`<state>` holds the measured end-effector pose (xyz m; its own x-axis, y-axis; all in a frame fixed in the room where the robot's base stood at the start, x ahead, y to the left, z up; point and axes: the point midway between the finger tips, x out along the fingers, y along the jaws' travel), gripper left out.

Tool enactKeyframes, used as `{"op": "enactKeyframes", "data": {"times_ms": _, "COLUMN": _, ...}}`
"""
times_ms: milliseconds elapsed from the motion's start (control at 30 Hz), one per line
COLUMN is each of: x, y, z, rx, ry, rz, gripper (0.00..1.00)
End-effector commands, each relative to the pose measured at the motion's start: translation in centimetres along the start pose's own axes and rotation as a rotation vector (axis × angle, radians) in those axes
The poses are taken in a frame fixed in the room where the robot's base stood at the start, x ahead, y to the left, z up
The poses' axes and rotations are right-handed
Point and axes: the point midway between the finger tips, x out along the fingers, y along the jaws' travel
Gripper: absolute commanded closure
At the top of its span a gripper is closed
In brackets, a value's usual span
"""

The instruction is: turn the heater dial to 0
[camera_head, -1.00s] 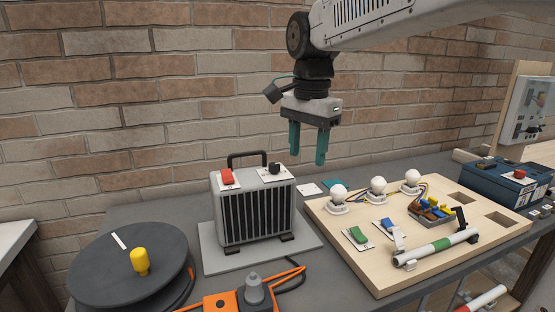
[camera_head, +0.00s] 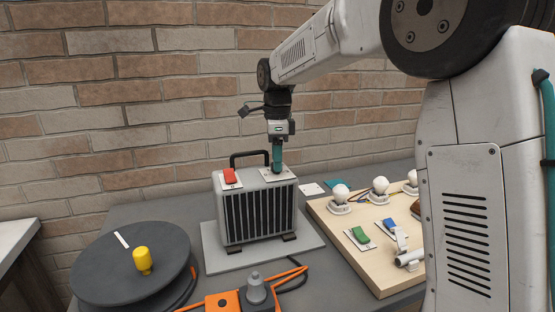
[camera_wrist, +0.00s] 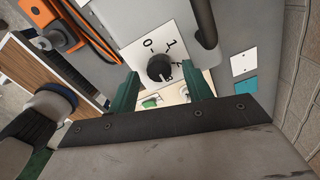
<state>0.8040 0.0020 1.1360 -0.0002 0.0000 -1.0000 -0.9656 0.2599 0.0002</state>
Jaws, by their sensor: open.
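The grey heater (camera_head: 258,215) stands on a grey base plate on the table, with a black carry handle on top. Its black dial (camera_wrist: 159,67) sits on a white plate (camera_wrist: 143,50) marked 0 and other figures. In the wrist view a light mark shows on the dial's lower right side, away from the 0; the exact setting is hard to read. My gripper (camera_head: 277,160) points down over the heater's top right and hides the dial in the head view. Its green fingers are open, one on each side of the dial; I cannot tell if they touch it.
A red switch (camera_head: 230,176) is left of my gripper on the heater top. The handle (camera_head: 250,154) rises close by. A dark round disc (camera_head: 105,270) with a yellow knob (camera_head: 143,260) is at left. A wooden board (camera_head: 365,270) with bulbs (camera_head: 340,193) is at right.

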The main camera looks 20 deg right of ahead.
Motion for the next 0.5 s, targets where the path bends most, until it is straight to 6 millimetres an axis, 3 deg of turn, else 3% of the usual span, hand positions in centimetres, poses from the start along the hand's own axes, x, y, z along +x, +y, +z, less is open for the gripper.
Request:
{"op": "enactKeyframes", "data": {"times_ms": 367, "x": 0.88, "y": 0.05, "z": 0.04, "rx": -0.002, "ry": 0.0, "rz": 0.0, "gripper": 0.5}}
{"op": "enactKeyframes", "data": {"times_ms": 500, "x": 0.87, "y": 0.05, "z": 0.05, "rx": -0.002, "ry": 0.0, "rz": 0.0, "gripper": 0.86}}
